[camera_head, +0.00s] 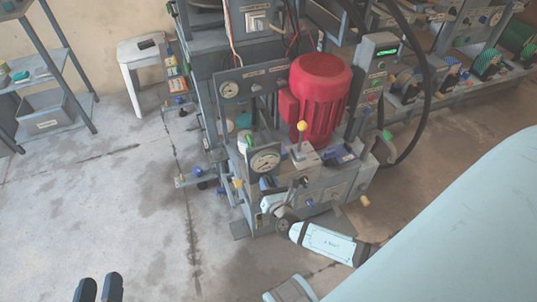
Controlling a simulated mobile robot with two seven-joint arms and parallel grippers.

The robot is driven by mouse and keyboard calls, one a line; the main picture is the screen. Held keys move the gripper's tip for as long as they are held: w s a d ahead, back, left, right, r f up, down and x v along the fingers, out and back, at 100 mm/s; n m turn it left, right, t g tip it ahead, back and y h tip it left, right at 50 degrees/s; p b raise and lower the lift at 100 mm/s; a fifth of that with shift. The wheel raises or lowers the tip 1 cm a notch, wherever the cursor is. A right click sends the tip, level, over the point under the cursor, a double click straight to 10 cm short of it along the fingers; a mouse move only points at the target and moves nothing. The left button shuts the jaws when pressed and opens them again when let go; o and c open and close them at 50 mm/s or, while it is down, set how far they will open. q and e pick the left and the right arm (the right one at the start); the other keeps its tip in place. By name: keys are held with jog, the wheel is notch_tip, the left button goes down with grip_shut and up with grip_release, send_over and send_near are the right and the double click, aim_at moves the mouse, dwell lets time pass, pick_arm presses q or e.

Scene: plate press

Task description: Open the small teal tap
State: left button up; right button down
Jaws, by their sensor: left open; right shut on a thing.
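The press unit (312,195) stands in the middle with a red motor (320,98) on top and a round gauge (264,161) on its front. A small teal part (243,120) shows behind the gauge; I cannot tell whether it is the tap. My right arm comes in from the lower right, and my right gripper (268,190) is at the unit's front, below the gauge. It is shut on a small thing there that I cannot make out. My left gripper (99,287) is open and empty at the bottom left, apart from the unit.
A yellow-knobbed lever (302,127) stands up beside the gauge. Blue-knobbed valves (203,185) stick out at the unit's left. A black hose (425,80) loops down on the right. A white stool (140,72) and a grey shelf (45,116) stand at the left. The floor at left is clear.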

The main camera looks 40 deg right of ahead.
jog(key=shift+w+r+n+p, duration=0.15)
jog(key=shift+n+p, duration=0.25)
jog(key=shift+n, duration=1)
pick_arm(q)
jog(key=shift+g+y, duration=0.4)
jog(key=shift+g, duration=0.3)
jog(key=f, duration=0.1)
jog(key=a+f, duration=0.1)
jog(key=s+f, duration=0.1)
jog(key=shift+a+f, duration=0.2)
jog(key=shift+f, duration=0.2)
jog(key=shift+r, duration=0.2)
jog(key=shift+w+r, duration=0.1)
jog(key=shift+r, duration=0.05)
pick_arm(e)
jog(key=c, duration=1.2)
grip_release()
jog(key=shift+f, duration=0.2)
